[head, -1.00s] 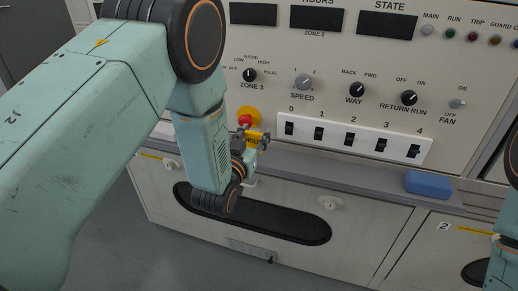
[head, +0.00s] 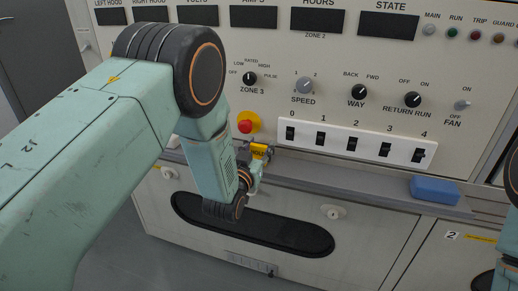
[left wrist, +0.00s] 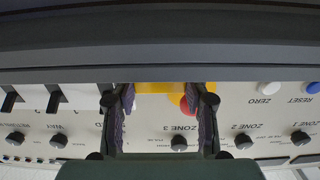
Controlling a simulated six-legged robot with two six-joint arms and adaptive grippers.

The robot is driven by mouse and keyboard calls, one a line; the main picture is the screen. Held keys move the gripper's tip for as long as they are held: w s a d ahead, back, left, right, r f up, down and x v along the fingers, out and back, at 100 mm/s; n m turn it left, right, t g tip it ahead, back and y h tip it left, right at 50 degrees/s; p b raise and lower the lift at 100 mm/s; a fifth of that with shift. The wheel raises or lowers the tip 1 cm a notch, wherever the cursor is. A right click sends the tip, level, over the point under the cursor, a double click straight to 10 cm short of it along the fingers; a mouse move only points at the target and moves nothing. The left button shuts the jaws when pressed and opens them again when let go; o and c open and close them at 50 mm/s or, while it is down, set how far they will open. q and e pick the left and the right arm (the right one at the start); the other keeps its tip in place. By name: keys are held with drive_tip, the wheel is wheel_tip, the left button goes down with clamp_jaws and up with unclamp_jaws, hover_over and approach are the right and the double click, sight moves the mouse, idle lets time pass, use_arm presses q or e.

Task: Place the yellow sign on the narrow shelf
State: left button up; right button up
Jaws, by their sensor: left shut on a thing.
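The yellow sign (head: 259,152) is small and partly hidden in the head view, with dark lettering. My left gripper (head: 263,154) is shut on it, just above the narrow grey shelf (head: 340,180) below the control panel. In the left wrist view, which is upside down, the yellow sign (left wrist: 160,88) spans between the two fingers and the shelf (left wrist: 260,75) crosses as a grey band close to it. I cannot tell whether the sign touches the shelf. Only part of my right arm shows at the right edge; its gripper is out of view.
A red button (head: 246,127) on a yellow disc sits just behind and above the sign. A white switch strip (head: 337,144) is to its right, above the shelf. A blue block (head: 435,190) lies on the shelf's right part. The shelf between sign and block is clear.

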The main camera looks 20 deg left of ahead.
use_arm(q)
drive_tip(key=shift+f, duration=0.15)
drive_tip(key=o, duration=1.1)
drive_tip(key=shift+o, duration=0.2)
